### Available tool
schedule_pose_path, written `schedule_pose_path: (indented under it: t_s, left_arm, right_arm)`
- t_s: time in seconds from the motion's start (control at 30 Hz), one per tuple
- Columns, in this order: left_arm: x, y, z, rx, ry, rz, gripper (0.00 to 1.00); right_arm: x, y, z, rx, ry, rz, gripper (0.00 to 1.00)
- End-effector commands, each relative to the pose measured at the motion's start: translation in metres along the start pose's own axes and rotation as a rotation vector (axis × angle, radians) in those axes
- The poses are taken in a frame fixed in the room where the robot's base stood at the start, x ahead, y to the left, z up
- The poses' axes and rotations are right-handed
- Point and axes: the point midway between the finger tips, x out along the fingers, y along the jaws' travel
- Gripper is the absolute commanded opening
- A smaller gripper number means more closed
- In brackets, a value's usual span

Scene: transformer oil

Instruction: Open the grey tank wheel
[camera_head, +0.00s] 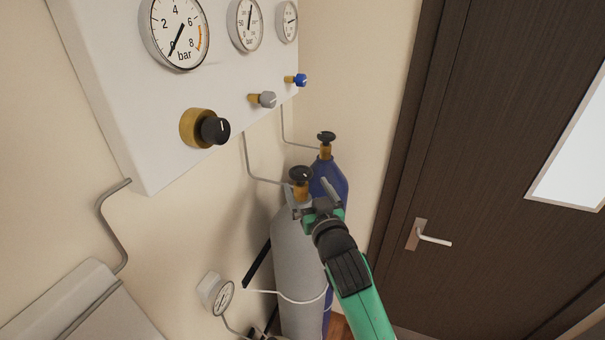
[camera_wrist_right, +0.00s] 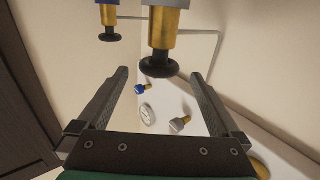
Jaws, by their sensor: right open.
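The grey tank (camera_head: 295,255) stands upright by the wall, with a brass valve topped by a black wheel (camera_head: 300,174). My right gripper (camera_head: 309,191) is open and empty, close to this valve, with its fingers pointing up toward the wheel. In the right wrist view, which looks upside down, the grey tank's wheel (camera_wrist_right: 157,69) appears centred in the gap between the two fingertips (camera_wrist_right: 160,76). I cannot tell whether the wheel is between the tips or just beyond them; no finger visibly touches it. My left gripper is not in view.
The blue tank (camera_head: 327,180) stands right behind, its own black wheel (camera_head: 326,138) close by. A white panel (camera_head: 120,110) with gauges and knobs hangs above left. A thin pipe (camera_head: 248,165) runs down to the grey tank's valve. A dark door (camera_head: 480,130) is at right.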

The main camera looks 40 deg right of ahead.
Motion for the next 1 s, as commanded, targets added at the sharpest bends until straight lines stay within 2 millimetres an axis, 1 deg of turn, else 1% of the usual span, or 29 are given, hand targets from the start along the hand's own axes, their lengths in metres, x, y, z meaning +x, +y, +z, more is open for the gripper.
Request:
schedule_pose_path:
  t_s: [0.03, 0.1, 0.2, 0.3, 0.4, 0.5, 0.73, 0.77, 0.8, 0.87, 1.0]
  left_arm:
    - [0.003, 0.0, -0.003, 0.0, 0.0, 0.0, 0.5]
    - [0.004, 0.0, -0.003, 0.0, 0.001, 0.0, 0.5]
    - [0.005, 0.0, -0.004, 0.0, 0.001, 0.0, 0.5]
    - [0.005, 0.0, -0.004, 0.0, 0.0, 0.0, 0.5]
    - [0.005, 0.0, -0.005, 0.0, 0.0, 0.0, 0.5]
    - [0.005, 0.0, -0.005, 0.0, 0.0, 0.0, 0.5]
    - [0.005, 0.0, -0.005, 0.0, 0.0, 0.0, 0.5]
    - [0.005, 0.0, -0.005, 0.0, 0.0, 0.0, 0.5]
    - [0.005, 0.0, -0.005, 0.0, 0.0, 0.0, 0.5]
    - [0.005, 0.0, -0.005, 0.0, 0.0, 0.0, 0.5]
    - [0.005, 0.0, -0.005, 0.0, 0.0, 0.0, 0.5]
  right_arm:
    - [0.011, 0.001, -0.002, 0.0, -0.002, 0.002, 1.0]
    - [0.026, 0.001, -0.003, 0.0, 0.0, 0.002, 1.0]
    - [0.043, 0.001, -0.002, 0.001, 0.0, 0.0, 1.0]
    - [0.056, 0.0, -0.002, 0.001, 0.0, 0.001, 1.0]
    - [0.064, 0.001, -0.002, 0.001, 0.001, 0.0, 1.0]
    - [0.067, 0.0, -0.002, 0.001, 0.002, 0.0, 1.0]
    - [0.068, 0.0, -0.002, 0.001, 0.002, -0.001, 1.0]
    - [0.068, 0.0, -0.002, 0.001, 0.002, -0.001, 0.96]
    - [0.068, 0.0, -0.001, 0.001, 0.002, -0.001, 0.89]
    - [0.067, 0.0, -0.001, 0.001, 0.002, -0.001, 0.78]
    - [0.067, 0.0, -0.001, 0.001, 0.002, -0.001, 0.53]
